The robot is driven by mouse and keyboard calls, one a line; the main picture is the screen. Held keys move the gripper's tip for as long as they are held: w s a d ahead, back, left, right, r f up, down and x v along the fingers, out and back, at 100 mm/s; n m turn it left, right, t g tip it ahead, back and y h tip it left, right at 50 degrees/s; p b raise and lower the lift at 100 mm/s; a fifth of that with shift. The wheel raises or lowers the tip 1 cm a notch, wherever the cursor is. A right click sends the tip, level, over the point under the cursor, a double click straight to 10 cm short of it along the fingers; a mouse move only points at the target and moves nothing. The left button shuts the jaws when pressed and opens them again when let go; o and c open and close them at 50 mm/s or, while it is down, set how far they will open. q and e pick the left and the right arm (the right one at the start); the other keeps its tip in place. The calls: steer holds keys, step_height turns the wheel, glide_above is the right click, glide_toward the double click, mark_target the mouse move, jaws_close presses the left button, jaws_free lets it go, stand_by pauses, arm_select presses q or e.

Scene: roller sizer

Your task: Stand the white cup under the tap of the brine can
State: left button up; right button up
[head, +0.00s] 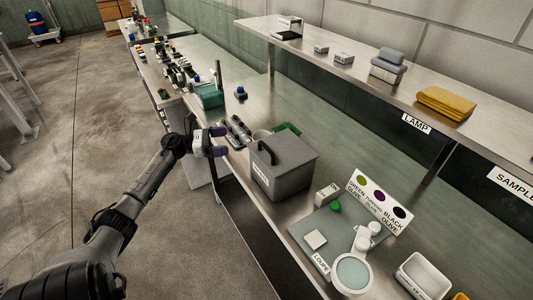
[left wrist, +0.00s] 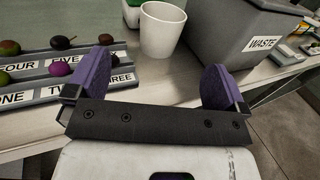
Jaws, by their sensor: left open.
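The white cup (left wrist: 162,28) stands upright on the steel bench in the left wrist view, beyond my open fingers and roughly in line with the gap between them. In the head view the cup (head: 261,134) is partly hidden behind the grey waste bin. My left gripper (head: 218,141) is open and empty at the bench's front edge; its purple finger pads show in the left wrist view (left wrist: 155,78), apart from the cup. I cannot clearly make out the brine can or its tap. My right gripper is not in view.
The grey waste bin (head: 284,168) stands close beside the cup. Numbered olive trays (head: 235,131) lie on the cup's other side. A green object (head: 288,128) shows behind the bin. A teal box (head: 209,96) stands farther along. A shelf (head: 350,60) runs above the bench's back.

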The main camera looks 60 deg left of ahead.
arm_select(q)
glide_toward(260, 137)
steer(key=w+d+r, duration=0.2)
steer(key=d, duration=0.1)
steer(key=shift+w+d, duration=0.25)
steer(key=shift+d+b+x, duration=0.15)
steer(key=shift+b+x, duration=0.15)
steer(key=shift+x, duration=1.2)
steer(key=shift+d+b+x, duration=0.1)
steer(key=shift+b+x, duration=0.15)
steer(key=shift+x, duration=1.25)
steer(key=shift+s+r, duration=0.1)
steer(key=shift+s, duration=0.05)
steer(key=shift+c, duration=0.3)
steer(key=shift+r, duration=0.1)
steer(key=c, duration=1)
